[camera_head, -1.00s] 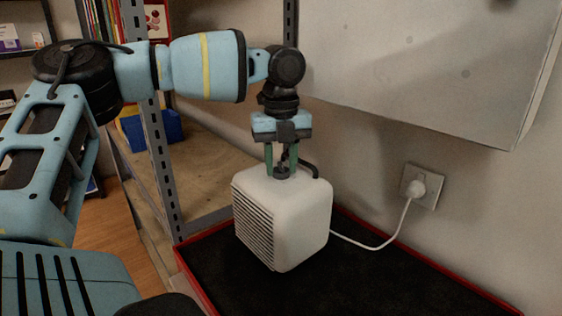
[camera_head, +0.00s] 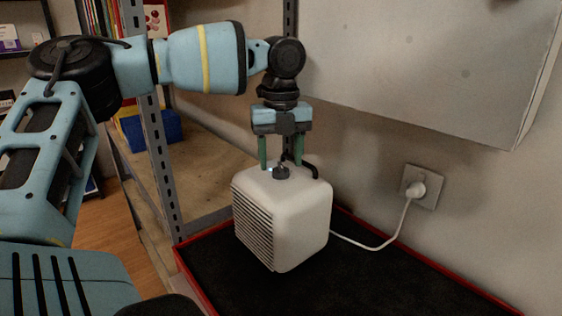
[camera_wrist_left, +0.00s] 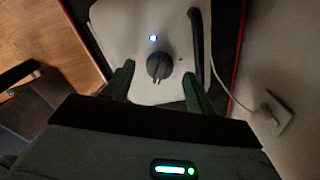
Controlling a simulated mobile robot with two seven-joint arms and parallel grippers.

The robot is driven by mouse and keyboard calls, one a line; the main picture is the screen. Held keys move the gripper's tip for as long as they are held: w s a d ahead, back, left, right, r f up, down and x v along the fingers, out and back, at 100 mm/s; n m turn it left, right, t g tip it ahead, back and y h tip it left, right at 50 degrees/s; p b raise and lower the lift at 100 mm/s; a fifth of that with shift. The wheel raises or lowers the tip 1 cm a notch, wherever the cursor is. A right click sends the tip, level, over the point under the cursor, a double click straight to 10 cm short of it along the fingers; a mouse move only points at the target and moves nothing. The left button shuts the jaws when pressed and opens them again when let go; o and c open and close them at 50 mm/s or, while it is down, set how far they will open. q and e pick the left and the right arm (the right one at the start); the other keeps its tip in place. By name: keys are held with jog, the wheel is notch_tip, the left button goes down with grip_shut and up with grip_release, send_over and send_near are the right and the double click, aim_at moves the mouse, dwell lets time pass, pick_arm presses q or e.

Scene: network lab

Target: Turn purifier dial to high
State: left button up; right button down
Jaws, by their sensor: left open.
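The white purifier (camera_head: 285,225) stands upright on the black mat, with a slatted grille on its left face. Its small dark dial (camera_head: 281,172) is on the top, and it also shows in the wrist view (camera_wrist_left: 160,66) with a pale pointer line and a small lit blue-white light (camera_wrist_left: 153,38) beside it. My left gripper (camera_head: 281,166) points down over the top. Its green fingers are open, one on each side of the dial and apart from it. In the wrist view the fingertips (camera_wrist_left: 158,72) flank the dial. My right gripper is not in view.
A black curved handle (camera_wrist_left: 196,50) rises from the purifier's top close to one finger. A white cord runs to a wall socket (camera_head: 422,187). A grey wall box (camera_head: 430,60) hangs at the right. A metal shelf post (camera_head: 158,130) stands behind left. The black mat (camera_head: 370,275) is clear in front.

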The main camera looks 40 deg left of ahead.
aim_at(281, 165)
pick_arm(q)
notch_tip(281, 165, up, 6)
jog(key=shift+r, duration=0.15)
dwell(0.7)
